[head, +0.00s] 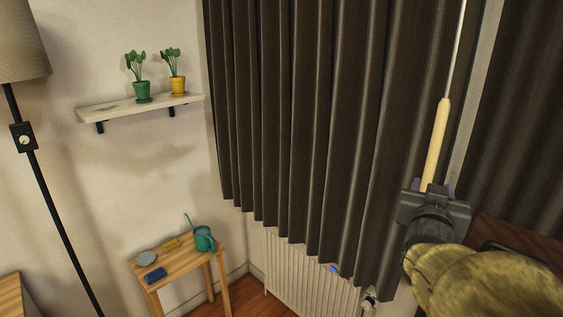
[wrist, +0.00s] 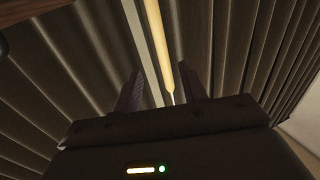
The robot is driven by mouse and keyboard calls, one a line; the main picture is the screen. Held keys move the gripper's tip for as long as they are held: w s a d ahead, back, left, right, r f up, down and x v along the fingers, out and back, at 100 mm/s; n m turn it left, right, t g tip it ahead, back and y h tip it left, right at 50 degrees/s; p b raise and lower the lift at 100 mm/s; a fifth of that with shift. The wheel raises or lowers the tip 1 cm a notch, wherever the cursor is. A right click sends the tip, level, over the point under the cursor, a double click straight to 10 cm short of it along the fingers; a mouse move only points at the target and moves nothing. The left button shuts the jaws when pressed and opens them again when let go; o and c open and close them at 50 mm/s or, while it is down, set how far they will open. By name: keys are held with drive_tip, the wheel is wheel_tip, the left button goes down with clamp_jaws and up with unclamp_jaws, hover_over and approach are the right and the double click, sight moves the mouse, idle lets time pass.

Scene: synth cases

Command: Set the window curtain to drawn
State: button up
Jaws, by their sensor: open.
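The dark brown window curtain (head: 310,120) hangs in deep pleats as a wide left panel. A second dark panel (head: 520,110) hangs at the right, with a narrow pale strip (head: 474,95) showing between them. A pale yellow wand (head: 437,140) hangs from a thin white rod near the left panel's right edge. My gripper (head: 432,187) is at the wand's lower part. In the wrist view, my gripper (wrist: 161,73) has its two dark fingers apart, and the wand (wrist: 157,45) appears between them. Whether either finger touches it, I cannot tell.
A white radiator (head: 300,272) stands below the curtain. A small wooden table (head: 180,262) with a green watering can (head: 203,239) stands at the left. A wall shelf (head: 115,106) holds two potted plants. A floor lamp (head: 50,190) is at far left.

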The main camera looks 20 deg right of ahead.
drive_tip(key=shift+s+a+r+p, duration=0.1)
drive_tip(key=shift+s+a+p, duration=0.35)
drive_tip(key=shift+p, duration=0.65)
drive_tip(key=w+a+f+n+g+y, duration=0.25)
drive_tip(key=a+f+y, duration=0.25)
drive_tip(key=a+f, duration=0.25)
drive_tip(key=w+a+f+n+g+y, duration=0.1)
drive_tip(key=w+a+f+n+y, duration=0.25)
drive_tip(key=a+f, duration=0.4)
drive_tip(key=s+a+f+n+g+y, duration=0.1)
drive_tip(key=s+a+f+g+y, duration=0.1)
drive_tip(key=a+f, duration=0.3)
drive_tip(key=s+a+f+n+g+y, duration=0.2)
drive_tip(key=s+a+f+g, duration=0.2)
drive_tip(key=a+f, duration=0.2)
drive_tip(key=shift+a+g, duration=0.35)
drive_tip(key=shift+a, duration=0.2)
